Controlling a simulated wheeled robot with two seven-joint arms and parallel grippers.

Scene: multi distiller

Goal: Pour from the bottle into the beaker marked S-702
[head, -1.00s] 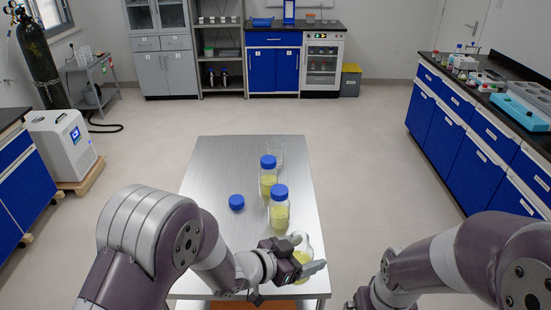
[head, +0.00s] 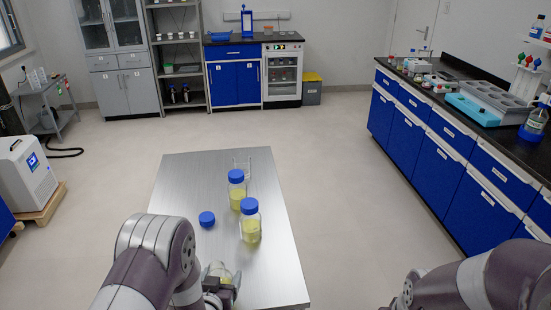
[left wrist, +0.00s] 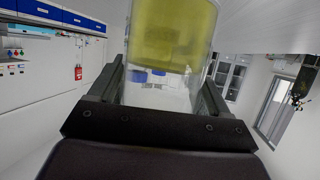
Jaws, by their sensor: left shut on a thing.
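My left gripper (head: 222,286) is shut on an open glass bottle (head: 221,272) low in the head view, at the near end of the steel table (head: 180,250). My arm partly hides this bottle. In the left wrist view the bottle (left wrist: 165,40) shows yellow liquid between the two fingers (left wrist: 155,95). A loose blue cap (head: 207,219) lies on the table. Clear glassware (head: 242,165) stands at the table's far side; no S-702 mark is readable. My right arm shows at the lower right, but its gripper is out of view.
Two blue-capped bottles of yellow liquid, a far one (head: 237,198) and a near one (head: 250,230), stand on the table beyond my left gripper. A blue-fronted bench (head: 455,155) with lab gear runs along the right. The floor between table and bench is clear.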

